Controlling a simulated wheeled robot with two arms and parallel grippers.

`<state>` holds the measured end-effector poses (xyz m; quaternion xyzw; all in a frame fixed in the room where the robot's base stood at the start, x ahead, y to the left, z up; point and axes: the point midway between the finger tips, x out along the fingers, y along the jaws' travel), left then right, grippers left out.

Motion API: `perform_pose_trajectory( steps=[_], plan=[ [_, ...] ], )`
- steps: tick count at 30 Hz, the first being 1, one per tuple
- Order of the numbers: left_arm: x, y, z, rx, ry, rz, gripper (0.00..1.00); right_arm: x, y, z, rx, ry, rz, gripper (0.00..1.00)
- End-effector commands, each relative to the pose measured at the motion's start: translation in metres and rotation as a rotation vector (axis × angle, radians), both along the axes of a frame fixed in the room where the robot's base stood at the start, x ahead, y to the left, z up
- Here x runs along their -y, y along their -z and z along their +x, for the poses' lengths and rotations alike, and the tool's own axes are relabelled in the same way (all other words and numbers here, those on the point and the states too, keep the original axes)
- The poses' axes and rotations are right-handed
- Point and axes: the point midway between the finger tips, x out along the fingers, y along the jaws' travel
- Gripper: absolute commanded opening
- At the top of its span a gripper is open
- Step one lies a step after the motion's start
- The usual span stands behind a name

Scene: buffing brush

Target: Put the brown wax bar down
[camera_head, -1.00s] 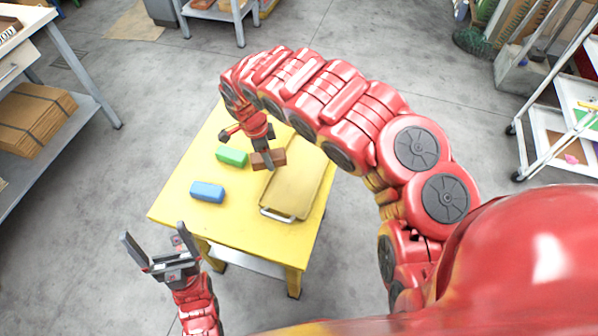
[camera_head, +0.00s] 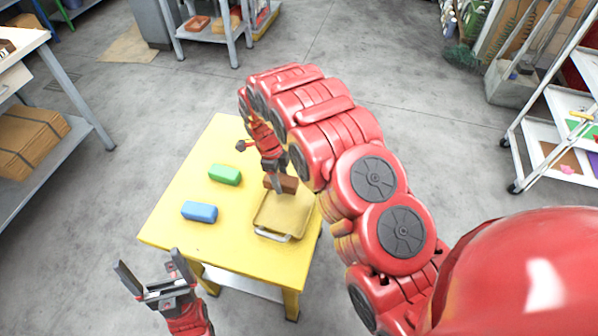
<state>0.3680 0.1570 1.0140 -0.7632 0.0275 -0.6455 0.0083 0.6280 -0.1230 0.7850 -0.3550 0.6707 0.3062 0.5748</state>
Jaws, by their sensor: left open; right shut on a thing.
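The brown wax bar (camera_head: 287,184) is in my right gripper (camera_head: 279,186), at the far end of the tan tray (camera_head: 283,216) on the yellow table. My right gripper is shut on the bar; whether the bar touches the tray I cannot tell. My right arm hides part of the tray's far side. The green bar (camera_head: 225,174) and the blue bar (camera_head: 199,211) lie on the table left of the tray. My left gripper (camera_head: 148,272) is open and empty, off the table's near left corner.
The yellow table (camera_head: 180,240) has bare room on its left and near sides. A grey shelf unit (camera_head: 85,120) with cardboard stands at the left. A white cart (camera_head: 545,120) stands at the right. Another shelf (camera_head: 205,32) is at the back.

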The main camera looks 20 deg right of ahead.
Motion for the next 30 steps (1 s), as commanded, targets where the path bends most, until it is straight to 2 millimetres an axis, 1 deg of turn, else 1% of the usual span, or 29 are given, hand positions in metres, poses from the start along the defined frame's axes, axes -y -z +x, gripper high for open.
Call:
perform_pose_trajectory(
  steps=[1, 3, 6, 9, 12, 15, 22, 25, 27, 30],
  plan=[
    [0.0, 0.001, 0.0, 0.0, 0.0, 0.0, 0.97, 0.008, 0.002, 0.005, 0.002, 0.006, 0.0, 0.0],
    [0.0, -0.007, 0.0, 0.0, 0.0, 0.0, 0.97, 0.024, 0.0, 0.016, 0.007, 0.005, -0.001, 0.0],
    [0.0, -0.01, 0.0, 0.0, 0.0, 0.0, 0.97, 0.04, 0.003, 0.026, 0.004, 0.004, -0.001, 0.0],
    [0.0, -0.012, 0.0, 0.0, 0.0, 0.0, 0.97, 0.054, 0.005, 0.035, 0.004, 0.002, -0.002, 0.0],
    [0.0, -0.013, 0.0, 0.0, 0.0, 0.0, 0.97, 0.061, 0.006, 0.041, 0.005, 0.001, -0.002, 0.0],
    [0.0, -0.014, 0.0, 0.0, 0.0, 0.0, 0.97, 0.066, 0.006, 0.045, 0.006, 0.001, -0.002, 0.0],
    [0.0, -0.015, 0.0, 0.0, 0.0, 0.0, 0.97, 0.072, 0.009, 0.046, 0.0, 0.0, -0.001, 0.0],
    [0.0, -0.019, 0.0, 0.0, 0.0, 0.0, 0.97, 0.071, 0.018, 0.047, 0.005, 0.0, -0.002, 0.0],
    [0.0, -0.02, 0.0, 0.0, 0.0, 0.0, 0.97, 0.071, 0.028, 0.045, 0.002, 0.0, 0.0, 0.0],
    [0.0, -0.019, 0.0, 0.0, 0.0, 0.0, 0.97, 0.071, 0.037, 0.047, 0.004, -0.001, -0.001, 0.0]
  ],
)
